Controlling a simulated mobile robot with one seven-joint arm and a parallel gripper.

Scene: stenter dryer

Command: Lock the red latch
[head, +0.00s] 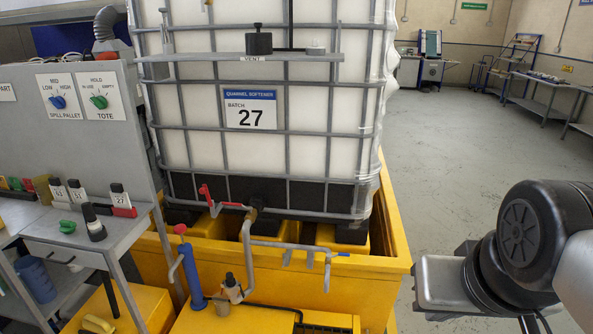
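A small red lever (206,195), the likeliest red latch, stands on the valve pipework at the lower front of the white caged tote (205,140). It is tilted, with its top leaning left, and a short red piece (234,205) runs to its right. It is too small to tell whether it is locked. Part of my arm shows at the lower right, well to the right of the lever and apart from it. I cannot make out my gripper's fingers in this view.
The tote stands in a yellow spill pallet (401,268). Grey pipework (290,246) and a blue hand pump (191,275) are in front. A grey bench (70,232) with bottles and a dial panel (85,100) stands at left. The floor at right is clear.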

